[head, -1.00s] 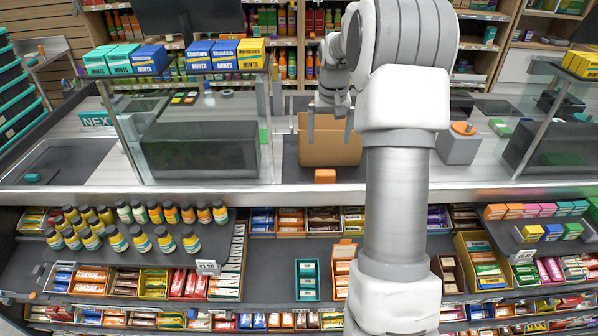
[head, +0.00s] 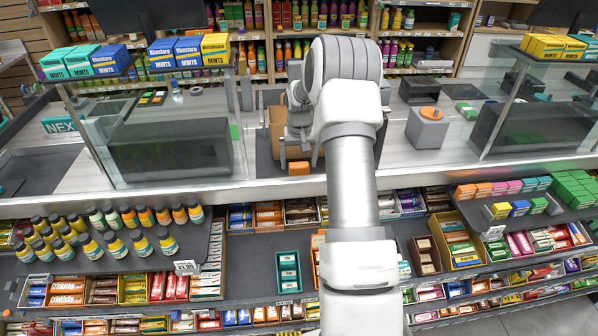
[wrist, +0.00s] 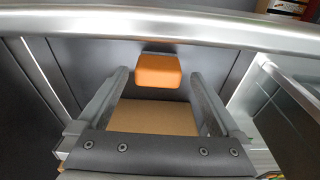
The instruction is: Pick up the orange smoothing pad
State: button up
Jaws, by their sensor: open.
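The orange smoothing pad (head: 299,168) is a small rounded orange block on the dark counter inset, near the counter's front edge. In the wrist view the pad (wrist: 158,70) lies beyond the fingertips, roughly centred between them. My gripper (head: 299,157) is open and empty, just behind and above the pad in the head view. In the wrist view its two fingers (wrist: 159,77) stand apart, one to each side of the pad. They do not appear to touch it.
A brown cardboard box (head: 276,128) stands right behind my gripper; its brown surface (wrist: 155,118) shows between the fingers. A metal counter rail (wrist: 150,30) runs beyond the pad. Glass screens stand left and right. A grey block with an orange top (head: 428,127) stands to the right.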

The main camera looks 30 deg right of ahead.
aim_at(299, 165)
jog(key=shift+w+d+f, duration=0.15)
jog(key=shift+w+f, duration=0.05)
jog(key=shift+f, duration=0.65)
jog(key=shift+w+d+f, duration=0.15)
jog(key=shift+w+f, duration=0.05)
jog(key=shift+f, duration=0.6)
jog(key=shift+w+d+f, duration=0.15)
jog(key=shift+w+f, duration=0.05)
jog(key=shift+f, duration=0.65)
jog(key=c, duration=1.4)
jog(key=shift+r, duration=0.1)
notch_tip(299, 165, up, 4)
jog(key=shift+s+r, duration=0.1)
jog(key=shift+r, duration=0.1)
jog(key=s+d+r, duration=0.2)
jog(key=s, duration=0.1)
jog(key=s+d+r, duration=0.2)
jog(key=s, duration=0.1)
jog(key=s+d+r, duration=0.2)
jog(key=s, duration=0.1)
jog(key=shift+s+d+r, duration=0.2)
jog(key=shift+s+r, duration=0.05)
jog(key=shift+s, duration=0.05)
